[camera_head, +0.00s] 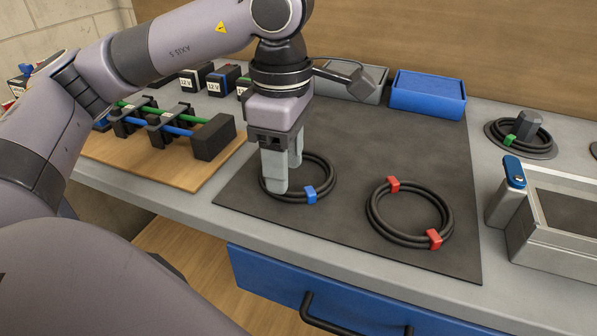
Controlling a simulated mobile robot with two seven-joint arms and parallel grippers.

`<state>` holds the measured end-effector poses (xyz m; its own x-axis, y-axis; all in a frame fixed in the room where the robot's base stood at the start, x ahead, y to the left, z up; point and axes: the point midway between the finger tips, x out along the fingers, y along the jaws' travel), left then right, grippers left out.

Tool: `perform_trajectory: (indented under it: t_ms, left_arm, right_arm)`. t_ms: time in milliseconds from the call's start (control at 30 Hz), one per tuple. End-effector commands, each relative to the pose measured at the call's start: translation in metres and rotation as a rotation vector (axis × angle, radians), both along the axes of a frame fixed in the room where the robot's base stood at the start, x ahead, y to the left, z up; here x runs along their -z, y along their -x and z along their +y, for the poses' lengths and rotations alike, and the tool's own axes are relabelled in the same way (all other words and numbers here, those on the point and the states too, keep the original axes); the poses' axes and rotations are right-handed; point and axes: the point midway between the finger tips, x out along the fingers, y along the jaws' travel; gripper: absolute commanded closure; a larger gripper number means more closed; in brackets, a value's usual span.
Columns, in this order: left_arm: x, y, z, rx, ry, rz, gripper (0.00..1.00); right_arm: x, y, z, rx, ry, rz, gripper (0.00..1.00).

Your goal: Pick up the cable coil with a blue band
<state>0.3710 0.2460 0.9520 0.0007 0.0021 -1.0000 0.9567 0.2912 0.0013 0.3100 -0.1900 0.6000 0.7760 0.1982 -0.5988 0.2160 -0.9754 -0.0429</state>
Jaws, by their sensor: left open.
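The black cable coil with a blue band (327,180) lies flat on the dark mat (345,245), its blue band at the front right of the ring. My left gripper (283,180) points down at the coil's left part. Its pale fingers are apart and overlap the ring in the picture, hiding part of it. I cannot tell whether a finger touches the cable. My right gripper does not show.
A coil with two red bands (372,212) lies to the right on the mat. A green-banded coil (493,138) sits farther right, near a metal tray (570,256). A blue box (428,92) stands behind. A wooden board (190,176) with tubes is left. The mat's back right is clear.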

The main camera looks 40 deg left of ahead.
Motion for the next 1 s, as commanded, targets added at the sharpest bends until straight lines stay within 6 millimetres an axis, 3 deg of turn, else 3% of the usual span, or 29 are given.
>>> perform_trajectory:
  t_ms: [200,500,600,667,1000]
  left_arm:
    - [0.031,0.001,-0.001,-0.002,0.001,0.002,0.51]
    - [0.035,0.001,-0.002,-0.001,0.002,0.000,0.51]
    - [0.035,0.001,-0.002,-0.001,0.002,0.000,0.83]
    - [0.035,0.001,-0.002,-0.001,0.002,0.001,1.00]
    - [0.033,0.001,-0.002,-0.001,0.003,-0.001,1.00]
  right_arm:
    - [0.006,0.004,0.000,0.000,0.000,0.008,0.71]
    - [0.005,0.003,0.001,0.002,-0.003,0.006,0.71]
    - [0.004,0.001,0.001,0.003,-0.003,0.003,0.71]
    - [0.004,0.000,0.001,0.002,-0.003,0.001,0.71]
    - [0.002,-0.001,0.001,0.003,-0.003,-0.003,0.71]
